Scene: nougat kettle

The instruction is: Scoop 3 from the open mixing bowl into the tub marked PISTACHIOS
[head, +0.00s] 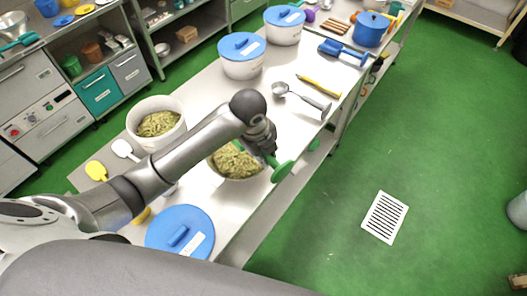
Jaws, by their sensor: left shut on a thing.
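My left gripper (266,148) is shut on a green-handled tool (284,172), at the right rim of an open bowl (236,177) heaped with yellow-green bits (233,158). The tool's working end is hidden, so I cannot tell whether it is in the heap or loaded. My forearm covers part of this bowl. A second open white container (172,105) with similar contents stands to the left, behind my forearm. White tubs with blue lids (242,68) (285,34) stand farther back. Their markings are too small to read. My right gripper is not in view.
A metal ladle (300,95), a yellow utensil (319,86) and a blue scoop (343,52) lie on the far table. White and yellow spatulas (124,150) (96,171) lie at left. A labelled blue lid (180,235) is in front. Green floor at right is mostly clear.

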